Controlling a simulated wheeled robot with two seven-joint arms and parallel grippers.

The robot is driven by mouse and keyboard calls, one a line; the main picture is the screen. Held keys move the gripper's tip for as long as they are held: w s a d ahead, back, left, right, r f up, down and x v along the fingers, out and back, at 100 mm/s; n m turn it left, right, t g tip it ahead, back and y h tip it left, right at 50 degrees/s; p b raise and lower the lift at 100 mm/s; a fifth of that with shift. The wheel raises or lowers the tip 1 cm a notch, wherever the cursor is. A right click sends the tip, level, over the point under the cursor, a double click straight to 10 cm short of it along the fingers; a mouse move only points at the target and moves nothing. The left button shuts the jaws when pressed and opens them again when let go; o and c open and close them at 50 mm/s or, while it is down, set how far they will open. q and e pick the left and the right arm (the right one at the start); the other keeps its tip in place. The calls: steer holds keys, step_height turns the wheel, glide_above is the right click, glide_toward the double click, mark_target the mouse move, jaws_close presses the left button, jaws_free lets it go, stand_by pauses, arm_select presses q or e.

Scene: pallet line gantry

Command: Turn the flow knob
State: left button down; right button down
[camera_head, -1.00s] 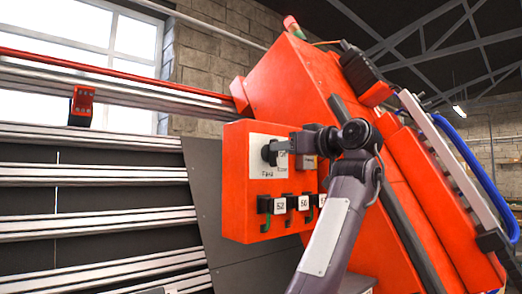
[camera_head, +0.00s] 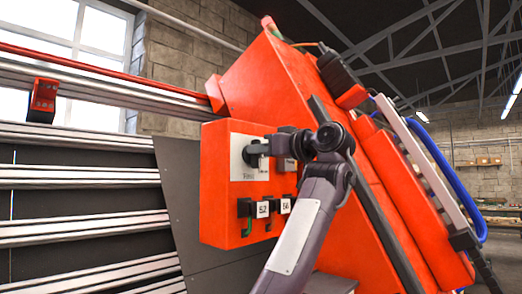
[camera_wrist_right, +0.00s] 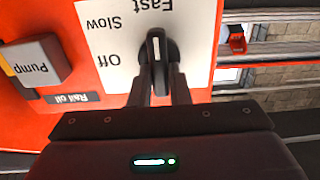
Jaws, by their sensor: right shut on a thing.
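The flow knob (camera_wrist_right: 157,48) is black with a white line on its face, on a white plate (camera_wrist_right: 92,45) marked Fast, Slow and Off. In the right wrist view the labels are upside down, and the white line runs nearly up and down the picture, with Fast above it. My right gripper (camera_wrist_right: 160,84) is shut on the knob, one finger on each side. In the head view the right gripper (camera_head: 266,148) reaches the plate from the right and partly hides the knob and labels. My left gripper is not in view.
The plate sits on an orange control box (camera_head: 222,215). A Pump button (camera_wrist_right: 34,63) is close beside it. Black-framed number tags (camera_head: 263,209) are below. A large orange housing (camera_head: 275,85) stands behind, and metal rails (camera_head: 80,228) run at left.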

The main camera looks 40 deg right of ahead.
arm_select(q)
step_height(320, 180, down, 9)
steer(key=b, duration=0.9)
arm_select(e)
steer(key=shift+a+f+n, duration=0.15)
steer(key=shift+f+n, duration=0.05)
steer(key=shift+n, duration=2.75)
steer(key=shift+a+f+n, duration=0.15)
steer(key=shift+a+n, duration=0.05)
steer(key=shift+n, duration=2.8)
steer(key=shift+a+f+n, duration=0.15)
steer(key=shift+f+n, duration=0.05)
steer(key=shift+n, duration=2.75)
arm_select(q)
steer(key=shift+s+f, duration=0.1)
arm_select(e)
steer(key=c, duration=1.4)
jaws_free()
steer(key=shift+o, duration=0.2)
